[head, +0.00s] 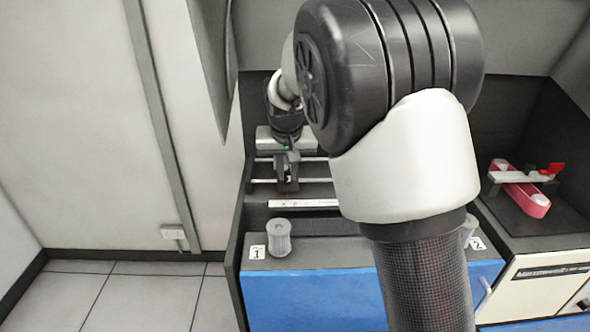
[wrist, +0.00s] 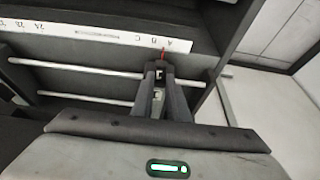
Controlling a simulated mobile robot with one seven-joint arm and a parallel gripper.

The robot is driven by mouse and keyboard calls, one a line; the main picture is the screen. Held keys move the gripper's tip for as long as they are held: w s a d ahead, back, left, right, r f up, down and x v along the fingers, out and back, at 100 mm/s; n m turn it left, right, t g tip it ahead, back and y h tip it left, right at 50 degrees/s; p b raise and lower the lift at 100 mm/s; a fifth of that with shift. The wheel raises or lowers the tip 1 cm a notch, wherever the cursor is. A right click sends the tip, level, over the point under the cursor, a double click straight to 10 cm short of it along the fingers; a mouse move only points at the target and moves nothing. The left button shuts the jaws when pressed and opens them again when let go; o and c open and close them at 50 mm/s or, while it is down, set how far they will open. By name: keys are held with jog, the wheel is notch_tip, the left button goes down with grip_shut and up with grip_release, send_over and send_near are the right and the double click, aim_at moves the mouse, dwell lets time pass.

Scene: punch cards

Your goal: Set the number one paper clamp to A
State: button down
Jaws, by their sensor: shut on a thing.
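My gripper (wrist: 160,72) is shut on a small dark clamp (wrist: 159,86) on the light rails, mostly hidden between the fingers. In the head view my gripper (head: 288,178) is over the left part of the rails. A thin red pointer (wrist: 163,54) shows just beyond the fingertips. It meets the white lettered scale (wrist: 110,37) near its A end. I cannot tell whether it lines up exactly with A. The scale also shows in the head view (head: 305,203). A label with 1 (head: 257,252) is on the front ledge at the left.
A grey ribbed knob (head: 279,238) stands beside label 1. Label 2 (head: 477,243) is at the ledge's right. A side wall (wrist: 237,40) is close to the scale's A end. A device with a pink band (head: 527,200) is at the right. My arm hides the middle.

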jog(key=shift+a, duration=0.75)
jog(key=c, duration=1.7)
grip_release()
jog(key=shift+a, duration=0.15)
jog(key=v, duration=1.7)
jog(key=shift+s+r+p, duration=0.15)
jog(key=shift+r+p, duration=0.05)
jog(key=shift+p, duration=0.2)
